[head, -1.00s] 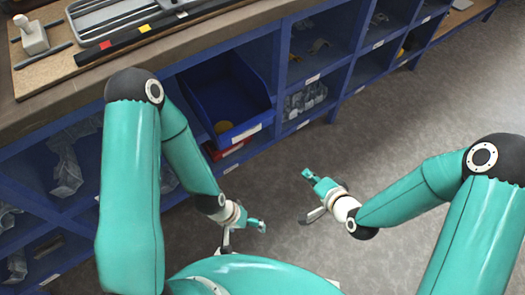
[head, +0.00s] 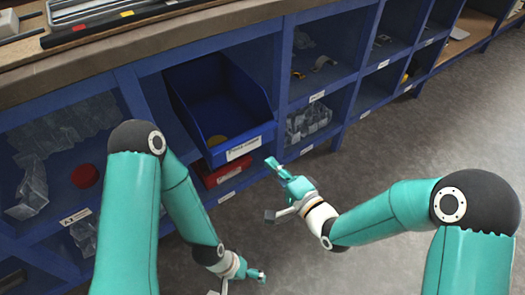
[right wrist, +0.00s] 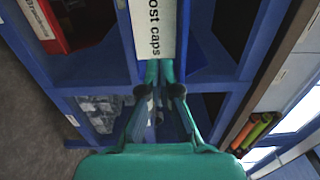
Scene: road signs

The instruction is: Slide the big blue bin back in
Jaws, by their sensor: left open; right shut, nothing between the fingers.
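The big blue bin (head: 210,95) sits in the shelf unit in the head view, its front sticking out past the shelf edge. A yellowish round thing lies inside it. Its white front label also shows in the right wrist view, where the bin front (right wrist: 128,35) is just ahead of my fingers and the label reads "ost caps". My right gripper (head: 272,164) is shut and empty, its tips close to the bin's lower front; I cannot tell whether they touch. My left gripper (head: 260,275) is open and empty, low over the floor, away from the bin.
A red bin (head: 218,172) sits right below the blue bin. Shelf compartments (head: 318,70) with small parts lie to the right. The worktop (head: 160,38) overhangs above. The grey floor (head: 400,145) at the right is clear.

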